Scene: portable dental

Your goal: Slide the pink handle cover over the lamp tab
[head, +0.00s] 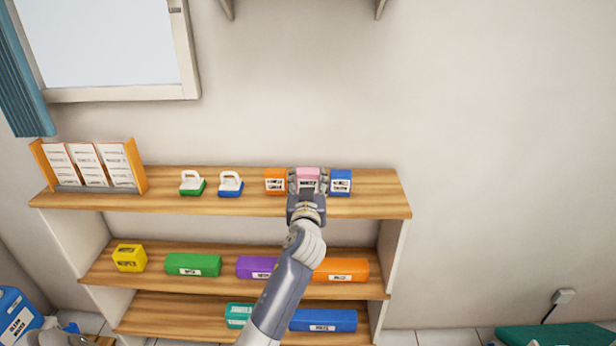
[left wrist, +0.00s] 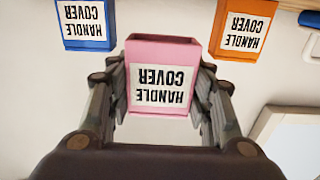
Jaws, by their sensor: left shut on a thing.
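The pink handle cover (head: 308,176) is a small box with a white label, at the top shelf between an orange and a blue cover. My left gripper (head: 307,186) is shut on it, with a finger at each side. The left wrist view shows the pink cover (left wrist: 162,75) between the fingers (left wrist: 160,108), its label upside down in that picture. I cannot tell whether it still touches the shelf. The lamp tab is not in view. My right gripper is not in view.
An orange cover (head: 275,181) and a blue cover (head: 340,182) stand close on either side on the top shelf (head: 380,205). White-handled items (head: 191,183) and a card rack (head: 92,166) are further left. Coloured boxes (head: 193,264) fill the lower shelves.

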